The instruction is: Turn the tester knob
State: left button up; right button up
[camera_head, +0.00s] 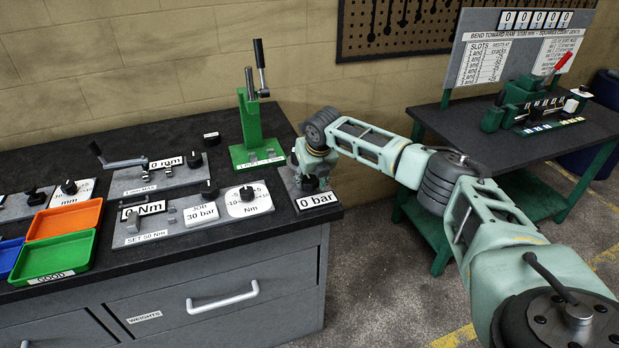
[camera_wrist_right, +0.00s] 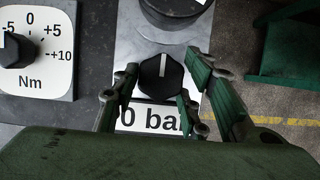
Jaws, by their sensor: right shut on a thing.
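In the head view the label (camera_head: 318,199) shows at the front right corner of the bench. My right gripper (camera_head: 311,184) is over the plate there and largely hides the knob. In the wrist view its green fingers (camera_wrist_right: 158,82) are on both sides of the knob, shut on it. My left gripper is not in view.
A dial panel marked Nm (camera_wrist_right: 33,50) lies left of the plate. A green lever press (camera_head: 255,130) stands behind on the bench (camera_head: 60,135). Orange (camera_head: 65,220) and green (camera_head: 55,262) trays lie at left. A second table (camera_head: 490,130) stands at right.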

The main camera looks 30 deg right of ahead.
jog(key=shift+c, duration=1)
jog(key=shift+a, duration=0.1)
jog(key=shift+w+a+r+m+h+p, duration=0.15)
jog(key=shift+m+h+p, duration=0.25)
jog(key=shift+m+p, duration=0.8)
jog(key=shift+m+g+h+p, duration=0.3)
jog(key=shift+m+p, duration=0.15)
jog(key=shift+m, duration=0.45)
jog(key=shift+m+h, duration=0.3)
jog(key=shift+m, duration=0.5)
jog(key=shift+w+m+g, duration=0.1)
jog(key=shift+m+g, duration=0.3)
jog(key=shift+m, duration=0.3)
jog(key=shift+m+g+h, duration=0.3)
jog(key=shift+m+h, duration=0.1)
jog(key=shift+m, duration=0.7)
jog(key=shift+w, duration=0.1)
